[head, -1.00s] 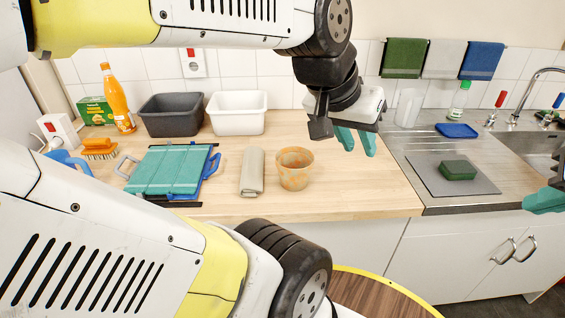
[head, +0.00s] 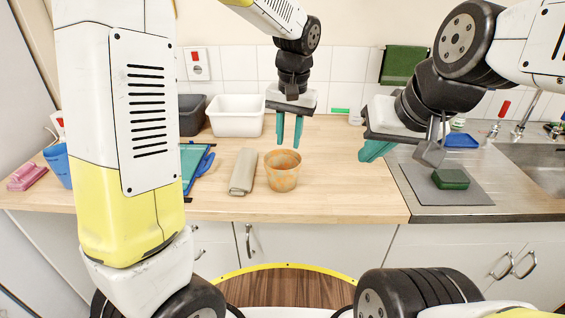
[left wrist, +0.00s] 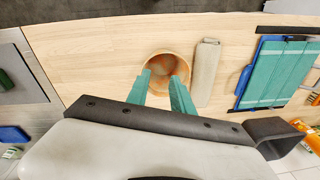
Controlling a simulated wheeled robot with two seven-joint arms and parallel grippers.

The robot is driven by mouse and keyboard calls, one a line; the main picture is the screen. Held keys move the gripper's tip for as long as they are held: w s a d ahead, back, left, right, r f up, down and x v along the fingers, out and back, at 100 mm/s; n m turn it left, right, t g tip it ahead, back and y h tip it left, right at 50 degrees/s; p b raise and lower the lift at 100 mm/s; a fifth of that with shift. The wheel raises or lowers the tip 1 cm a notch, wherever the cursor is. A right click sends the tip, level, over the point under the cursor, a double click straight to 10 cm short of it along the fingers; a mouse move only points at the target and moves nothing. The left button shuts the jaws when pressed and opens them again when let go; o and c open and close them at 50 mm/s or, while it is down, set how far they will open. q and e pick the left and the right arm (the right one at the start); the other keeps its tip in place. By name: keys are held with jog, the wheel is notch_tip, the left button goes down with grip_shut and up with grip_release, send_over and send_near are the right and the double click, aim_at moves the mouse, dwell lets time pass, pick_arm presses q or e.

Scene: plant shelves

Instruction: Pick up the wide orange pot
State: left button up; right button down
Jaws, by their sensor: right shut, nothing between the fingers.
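The wide orange pot (head: 283,175) stands upright on the wooden counter, its wall stained and its mouth open upward. It also shows in the left wrist view (left wrist: 168,57), between and beyond my finger tips. My left gripper (head: 289,143) points down just above the pot's rim, with its teal fingers apart and nothing between them. In the left wrist view its fingers (left wrist: 160,82) are also apart, near the pot's near rim. Whether they touch it is unclear. My right gripper (head: 372,155) is shut and empty, to the right of the pot and above the counter.
A rolled beige cloth (head: 243,171) lies close to the pot's left. A white tub (head: 237,116) and a dark tub (head: 190,115) stand behind. A green sponge (head: 450,179) lies on a grey mat (head: 420,186) at right. The counter in front of the pot is clear.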

aim_at(298, 169)
pick_arm(q)
jog(key=shift+m+y, duration=0.3)
jog(key=shift+y, duration=0.3)
jog(key=d+f, duration=0.1)
jog(key=f, duration=0.2)
jog(key=w+d+f, duration=0.1)
jog(key=f, duration=0.3)
jog(key=w+f, duration=0.1)
jog(key=f, duration=0.3)
jog(key=shift+d+f, duration=0.15)
jog(key=shift+d, duration=0.25)
grip_shut()
